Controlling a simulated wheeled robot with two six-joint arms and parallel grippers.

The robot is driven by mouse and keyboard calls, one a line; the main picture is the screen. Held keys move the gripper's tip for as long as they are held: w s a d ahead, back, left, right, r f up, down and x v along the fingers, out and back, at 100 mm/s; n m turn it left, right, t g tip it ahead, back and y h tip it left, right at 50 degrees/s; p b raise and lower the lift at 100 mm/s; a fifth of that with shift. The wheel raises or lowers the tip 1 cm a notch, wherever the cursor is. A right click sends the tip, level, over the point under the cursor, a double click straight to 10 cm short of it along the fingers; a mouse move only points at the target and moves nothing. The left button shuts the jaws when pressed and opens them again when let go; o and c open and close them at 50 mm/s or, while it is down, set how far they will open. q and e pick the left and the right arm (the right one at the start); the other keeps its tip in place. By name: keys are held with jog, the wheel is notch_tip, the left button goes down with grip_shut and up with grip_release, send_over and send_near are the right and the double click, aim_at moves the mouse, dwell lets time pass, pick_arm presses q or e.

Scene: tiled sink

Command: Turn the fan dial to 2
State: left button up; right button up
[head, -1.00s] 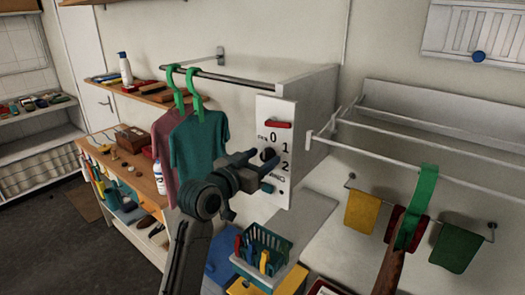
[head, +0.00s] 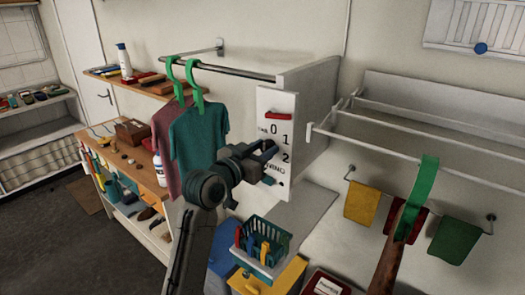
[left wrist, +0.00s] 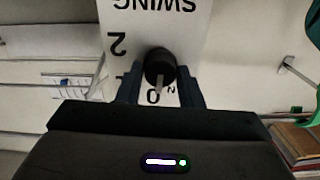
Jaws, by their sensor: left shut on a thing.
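The fan dial (left wrist: 160,66) is a round black knob on a white panel (head: 268,103) marked 0, 1 and 2. In the left wrist view the panel appears upside down, and the dial's pale pointer is toward the 0 (left wrist: 153,97). The 2 (left wrist: 117,43) is at upper left there. My left gripper (head: 267,158) is at the panel, and in the left wrist view its fingers (left wrist: 160,85) are on both sides of the dial, shut on it. In the head view the gripper hides the dial. My right gripper is not in view.
A red bar (head: 278,115) is on the panel above the numbers. A teal shirt (head: 198,135) hangs left of the panel. A drying rack (head: 420,140) extends to the right. A green basket (head: 262,240) with pegs sits below the gripper.

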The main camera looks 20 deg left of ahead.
pick_arm(q)
jog(key=m+b, duration=0.1)
jog(key=m, duration=0.1)
jog(key=m+b, duration=0.2)
jog(key=m, duration=0.1)
jog(key=shift+d+f, duration=0.1)
jog(key=shift+f, duration=0.1)
jog(key=m+b, duration=1)
jog(key=m, duration=0.8)
jog(key=shift+f, duration=0.2)
jog(key=shift+m, duration=0.3)
jog(key=o, duration=0.9)
jog(key=shift+o, duration=0.2)
